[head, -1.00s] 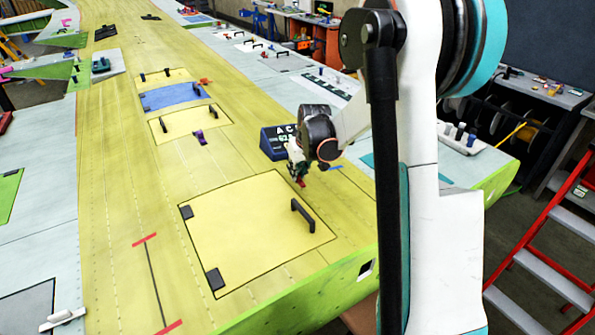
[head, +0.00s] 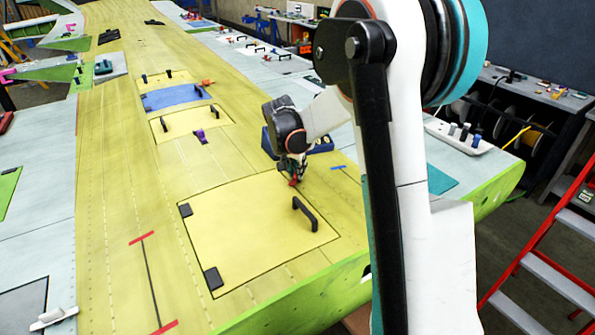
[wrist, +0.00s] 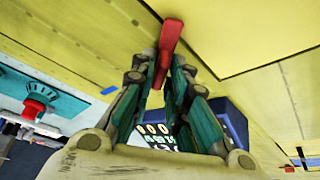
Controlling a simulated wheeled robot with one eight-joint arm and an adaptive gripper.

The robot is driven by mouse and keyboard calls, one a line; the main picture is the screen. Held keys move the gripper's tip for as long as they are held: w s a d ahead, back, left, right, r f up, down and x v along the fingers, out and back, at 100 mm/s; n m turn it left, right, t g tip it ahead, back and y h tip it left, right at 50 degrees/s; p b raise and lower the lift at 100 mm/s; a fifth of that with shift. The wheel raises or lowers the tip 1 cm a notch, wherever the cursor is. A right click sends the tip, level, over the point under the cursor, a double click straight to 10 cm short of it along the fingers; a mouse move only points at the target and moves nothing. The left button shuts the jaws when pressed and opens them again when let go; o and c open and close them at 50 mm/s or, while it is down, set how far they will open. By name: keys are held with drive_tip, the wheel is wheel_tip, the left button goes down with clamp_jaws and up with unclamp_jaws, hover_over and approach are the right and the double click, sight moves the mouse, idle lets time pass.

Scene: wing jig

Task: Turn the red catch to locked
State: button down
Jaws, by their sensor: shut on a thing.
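The red catch (wrist: 168,45) shows in the wrist view as a slim red lever on the yellow wing skin, standing between my fingertips. The catch's base and any lock marks are hidden or too small to read.
The large panel has a black handle (head: 305,214) close to my gripper. A blue display box (head: 320,146) stands just behind my wrist. A purple clip (head: 200,136) lies farther left. A red ladder (head: 545,260) stands at the right, off the wing.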

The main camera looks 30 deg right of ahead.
drive_tip(key=m, duration=0.2)
drive_tip(key=m+g, duration=0.1)
drive_tip(key=m, duration=0.1)
drive_tip(key=m+g+b, duration=0.1)
drive_tip(key=m, duration=0.1)
drive_tip(key=shift+w+a+h, duration=0.15)
drive_tip(key=shift+w+h, duration=0.1)
drive_tip(key=shift+h, duration=0.05)
drive_tip(key=shift+m+g, duration=0.3)
drive_tip(key=shift+m, duration=0.1)
drive_tip(key=c, duration=1.7)
unclamp_jaws()
drive_tip(key=v, duration=1.2)
